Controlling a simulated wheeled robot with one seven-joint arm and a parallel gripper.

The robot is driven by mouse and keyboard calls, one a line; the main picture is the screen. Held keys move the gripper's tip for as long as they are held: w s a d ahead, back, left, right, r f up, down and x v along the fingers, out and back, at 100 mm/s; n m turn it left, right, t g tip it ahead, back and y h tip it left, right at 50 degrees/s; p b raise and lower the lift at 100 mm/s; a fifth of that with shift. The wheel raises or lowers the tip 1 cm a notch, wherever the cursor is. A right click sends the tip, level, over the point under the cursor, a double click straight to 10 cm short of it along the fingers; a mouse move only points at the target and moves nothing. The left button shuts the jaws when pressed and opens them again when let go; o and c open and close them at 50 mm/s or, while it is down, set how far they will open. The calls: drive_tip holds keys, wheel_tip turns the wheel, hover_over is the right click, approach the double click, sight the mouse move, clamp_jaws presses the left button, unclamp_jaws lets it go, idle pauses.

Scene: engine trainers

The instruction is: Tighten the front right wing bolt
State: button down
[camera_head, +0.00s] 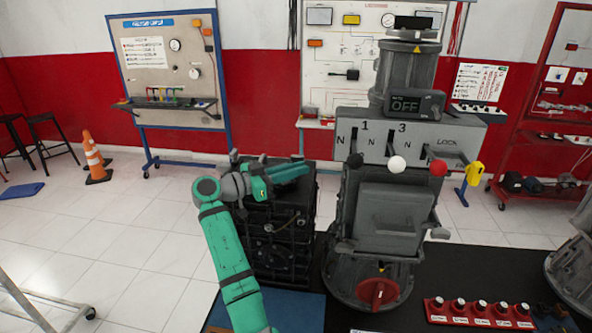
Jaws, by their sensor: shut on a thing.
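My green arm reaches up from the bottom and bends over a black ribbed block (275,245) left of the middle. My gripper (300,170) is at the block's top right. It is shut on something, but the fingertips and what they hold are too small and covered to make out. A small dark fitting (268,228) shows on the block's front. The grey machine (385,210) stands to the right, with small grey knobs at the lower left (345,246) and lower right (440,233) of its cover. I cannot tell which part is the front right wing bolt.
The machine has white (396,164) and red (438,168) lever balls, an OFF display (405,105) and a red knob (377,292).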

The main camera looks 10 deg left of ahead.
drive_tip(key=c, duration=1.8)
unclamp_jaws()
drive_tip(key=shift+o, duration=0.2)
drive_tip(key=v, duration=1)
drive_tip(key=shift+s+a, duration=0.25)
drive_tip(key=shift+s, duration=0.05)
